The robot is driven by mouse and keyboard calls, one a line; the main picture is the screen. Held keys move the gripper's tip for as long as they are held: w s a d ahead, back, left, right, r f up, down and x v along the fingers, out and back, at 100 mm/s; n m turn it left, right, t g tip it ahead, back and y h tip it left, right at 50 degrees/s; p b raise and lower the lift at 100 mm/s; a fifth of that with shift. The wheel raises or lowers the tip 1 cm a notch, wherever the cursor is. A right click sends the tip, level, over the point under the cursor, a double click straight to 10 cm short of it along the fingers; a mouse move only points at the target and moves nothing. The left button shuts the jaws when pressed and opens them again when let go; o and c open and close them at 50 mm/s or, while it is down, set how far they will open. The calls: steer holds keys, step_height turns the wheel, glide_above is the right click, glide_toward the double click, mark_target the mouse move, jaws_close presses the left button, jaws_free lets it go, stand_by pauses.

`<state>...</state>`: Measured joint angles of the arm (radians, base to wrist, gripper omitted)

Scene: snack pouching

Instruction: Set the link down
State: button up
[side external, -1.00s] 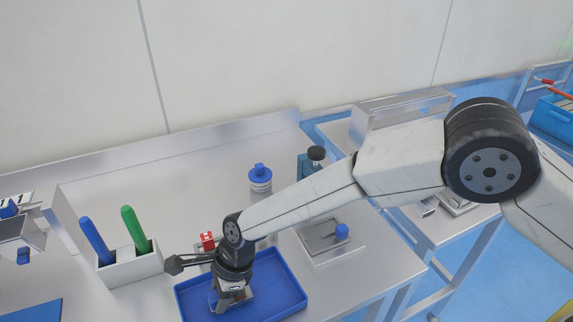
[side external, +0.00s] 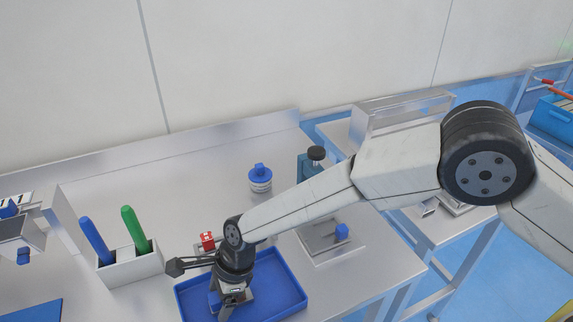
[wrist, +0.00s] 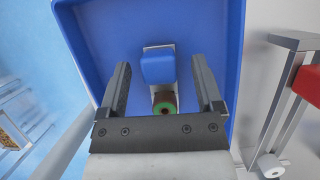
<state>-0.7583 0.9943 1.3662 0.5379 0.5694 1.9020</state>
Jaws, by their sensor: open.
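In the wrist view my gripper (wrist: 162,93) is open, with a finger on each side of a small round reddish-brown piece with a green ring (wrist: 165,103). This piece may be the link, seen nearly end-on; its far part is not clear. Gaps show between it and both fingers. It is next to a blue block (wrist: 158,68) on a pale, narrow base. All are over the blue tray (wrist: 100,30). In the side external view my gripper is low over the tray (side external: 290,290), and the link cannot be made out there.
A white holder (side external: 130,270) with a blue and a green pen-like stick stands left of the tray. A red piece (side external: 207,240) is behind it. A blue-capped jar (side external: 260,180) and a scale-like plate (side external: 330,243) stand farther back. Bare table lies between the jar and holder.

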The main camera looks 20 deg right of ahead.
steer(key=shift+v, duration=3.9)
steer(key=shift+d, duration=0.1)
steer(key=shift+w+d, duration=0.1)
steer(key=shift+d, duration=0.15)
steer(key=d+r+n+t+h, duration=0.3)
steer(key=d+n, duration=0.5)
steer(key=d, duration=1.4)
steer(key=s+d+n, duration=0.5)
steer(key=d, duration=0.4)
steer(key=s+d+n+h, duration=0.1)
steer(key=s+d+n, duration=0.4)
steer(key=d, duration=0.4)
steer(key=shift+s+d+r, duration=0.25)
steer(key=shift+s+r, duration=0.2)
steer(key=shift+s, duration=0.35)
